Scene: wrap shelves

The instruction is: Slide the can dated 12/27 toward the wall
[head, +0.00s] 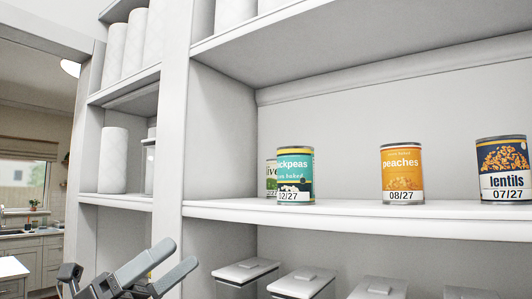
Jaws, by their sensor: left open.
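A teal chickpeas can (295,170) stands upright near the front edge of the middle shelf (350,212). Its label date ends in 2/27, and the first digit is hard to read. A yellow peaches can (402,170) dated 08/27 stands farther right. A dark blue lentils can (503,170) dated 07/27 is at the right edge. My left gripper (182,254) is open and empty, low and left of the cans, below shelf level. My right gripper is out of view.
A white upright divider (172,130) separates this shelf from the left bay, which holds white rolls (113,160). An upper shelf (330,30) hangs above the cans. Lidded grey bins (300,283) stand below. Bare shelf lies between the chickpeas and peaches cans.

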